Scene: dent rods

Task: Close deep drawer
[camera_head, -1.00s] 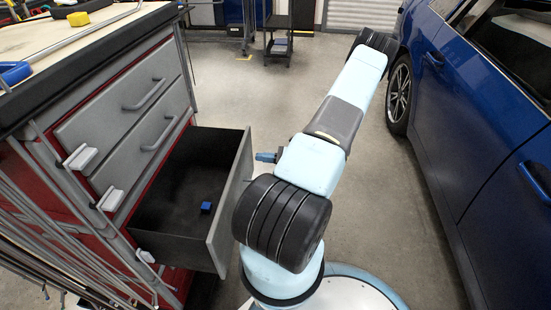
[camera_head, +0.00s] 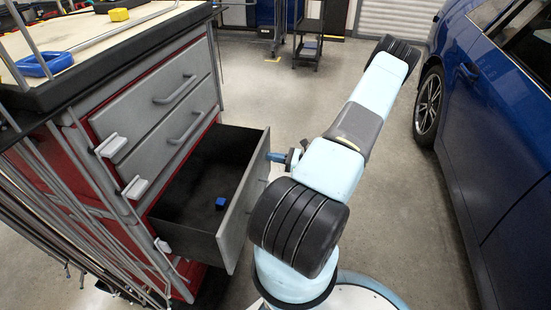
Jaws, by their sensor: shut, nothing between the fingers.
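The deep drawer (camera_head: 228,240) stands open below two shut grey drawers in the red and grey cabinet. Its dark inside (camera_head: 190,200) shows, with a small blue block (camera_head: 221,203) on its floor. The drawer's front panel faces right, toward my arm. A handle on that front (camera_head: 257,190) shows only partly, at a steep angle. My gripper (camera_head: 273,156) is small in view, at the top of the drawer front on its outer side. It is shut and empty. I cannot tell whether it touches the panel. My own arm hides part of the gripper and the space beside the drawer.
Several long rods (camera_head: 75,240) lean along the cabinet's near side. A blue car (camera_head: 490,130) stands at right. Open floor (camera_head: 400,220) lies between my arm and the car. A dark cart (camera_head: 308,45) stands at the back. A yellow block (camera_head: 119,15) lies on the worktop.

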